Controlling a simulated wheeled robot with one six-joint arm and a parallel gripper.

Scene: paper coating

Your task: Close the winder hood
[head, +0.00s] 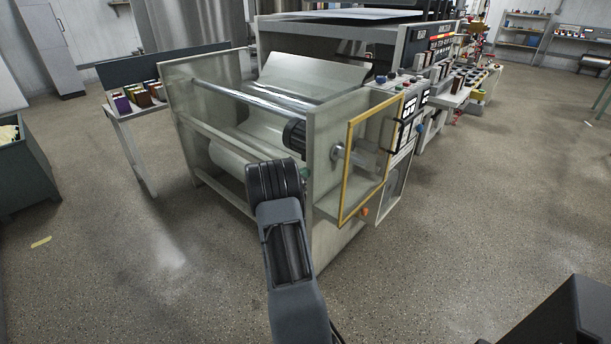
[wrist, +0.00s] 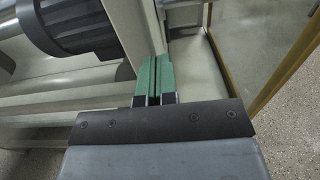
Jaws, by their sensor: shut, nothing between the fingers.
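The winder hood appears to be the clear, yellow-framed panel (head: 345,178) on the right side of the winder. It stands upright, and part of the machine's side shows through it. In the wrist view its yellow frame (wrist: 287,68) slants along the right, with an open gap between it and the pale side plate. My gripper (wrist: 153,73) has its two green fingers together with nothing between them. They point at the pale side plate's edge, left of the frame; I cannot tell whether they touch it. In the head view my wrist mostly hides the fingers.
The winder's pale side plate (head: 323,150) stands beside my wrist. A black ribbed cylinder (head: 294,135) and a white roll (head: 233,161) are left of the plate. A control panel (head: 410,118) is behind the frame.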

